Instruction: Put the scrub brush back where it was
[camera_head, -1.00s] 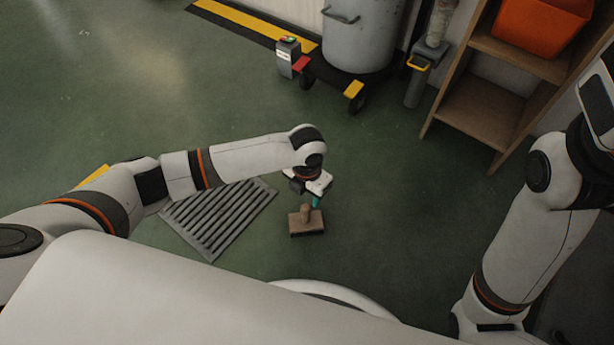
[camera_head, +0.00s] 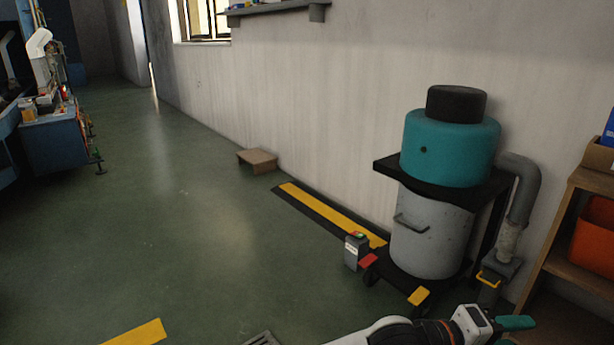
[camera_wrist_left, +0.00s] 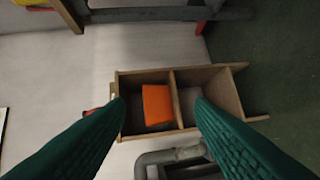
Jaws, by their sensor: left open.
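The scrub brush is not in view in either present picture. My left gripper (camera_head: 514,323) is at the bottom right of the head view, in front of the wooden shelf (camera_head: 556,230). In the left wrist view my left gripper (camera_wrist_left: 160,101) has its two teal fingers spread wide with nothing between them. Beyond them the shelf (camera_wrist_left: 222,92) shows turned on its side, with an orange bin (camera_wrist_left: 157,106) in it. My right gripper is in neither picture.
A teal and grey vacuum unit (camera_head: 450,150) on a wheeled cart stands against the wall, left of the shelf. A small wooden step (camera_head: 257,160) sits by the wall. A blue workbench (camera_head: 55,140) is at far left. The middle floor is clear.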

